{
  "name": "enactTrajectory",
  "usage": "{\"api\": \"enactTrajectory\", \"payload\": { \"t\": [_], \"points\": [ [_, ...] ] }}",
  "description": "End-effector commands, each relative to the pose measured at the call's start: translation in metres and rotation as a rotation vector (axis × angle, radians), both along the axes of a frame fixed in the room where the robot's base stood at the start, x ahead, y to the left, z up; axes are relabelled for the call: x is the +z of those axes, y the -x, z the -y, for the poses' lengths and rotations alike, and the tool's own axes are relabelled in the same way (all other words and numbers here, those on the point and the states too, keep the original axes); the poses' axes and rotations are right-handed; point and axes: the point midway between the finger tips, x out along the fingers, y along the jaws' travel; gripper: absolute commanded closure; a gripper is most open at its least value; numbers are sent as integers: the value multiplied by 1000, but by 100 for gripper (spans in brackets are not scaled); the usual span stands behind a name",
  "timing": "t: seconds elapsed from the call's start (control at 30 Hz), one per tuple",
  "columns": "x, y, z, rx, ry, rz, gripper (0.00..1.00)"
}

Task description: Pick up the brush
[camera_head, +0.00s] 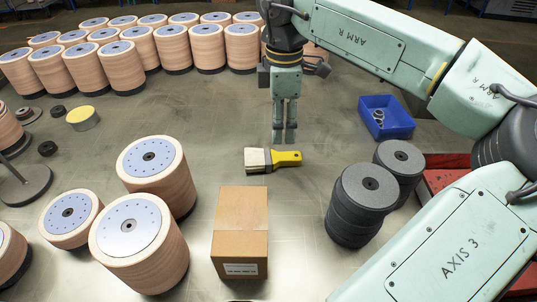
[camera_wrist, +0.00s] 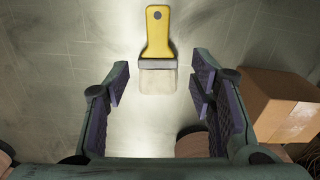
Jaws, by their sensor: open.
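The brush (camera_head: 272,159) lies flat on the metal table in the head view. It has a yellow handle pointing right and pale bristles at its left end. In the wrist view the brush (camera_wrist: 158,52) lies at the top centre, handle up and bristles toward my gripper. My gripper (camera_head: 284,138) points down just behind the brush in the head view, apart from it. In the wrist view my gripper (camera_wrist: 158,85) has its two fingers wide apart with nothing held between them; the bristle end shows in the gap between the fingertips.
A cardboard box (camera_head: 240,232) stands in front of the brush. Dark disc stacks (camera_head: 361,205) stand to the right, and pale disc stacks (camera_head: 157,170) to the left. A blue bin (camera_head: 386,117) sits behind right. Rows of stacks fill the back left. Bare table surrounds the brush.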

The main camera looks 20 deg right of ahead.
Motion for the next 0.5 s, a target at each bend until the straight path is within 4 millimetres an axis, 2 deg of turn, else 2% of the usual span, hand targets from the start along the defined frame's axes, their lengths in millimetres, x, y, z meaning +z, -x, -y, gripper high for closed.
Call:
{"api": "enactTrajectory", "payload": {
  "t": [0.03,0.2,0.5],
  "points": [
    [-13,0,0,1,-2,-2,50],
    [-41,0,0,0,-2,-2,50],
    [-65,-1,5,0,-3,0,50]
  ]
}}
